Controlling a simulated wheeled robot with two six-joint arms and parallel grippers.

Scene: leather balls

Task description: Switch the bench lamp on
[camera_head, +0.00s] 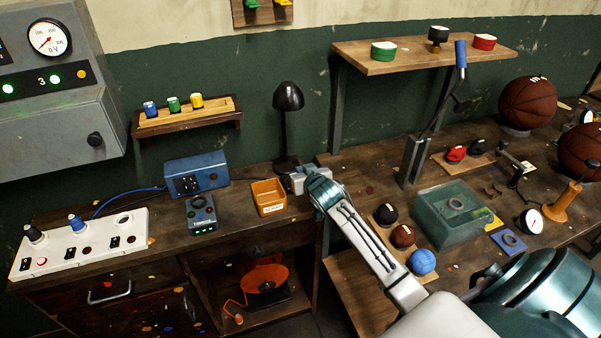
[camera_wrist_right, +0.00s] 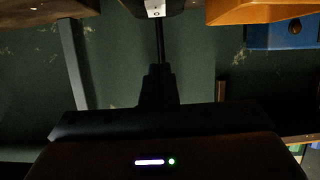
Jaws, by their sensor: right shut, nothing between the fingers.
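The bench lamp (camera_head: 288,97) stands at the back of the left bench, with a black shade on a thin upright stem. No glow shows on the bench below it. My right gripper (camera_head: 297,182) is shut and empty, low at the front of the lamp's foot. It covers part of the foot, and I cannot tell whether it touches it. In the right wrist view, the lamp's dark stem (camera_wrist_right: 159,40) appears upside down, with a small pale part at the top edge. The lamp's switch is not clear in either view. My left gripper is not in view.
An orange bin (camera_head: 269,195) stands just left of my right gripper. A blue box (camera_head: 196,176) and a small device with green lights (camera_head: 201,213) stand farther left. Right of my arm are balls and a green glass tank (camera_head: 430,220). A shelf (camera_head: 400,58) hangs above.

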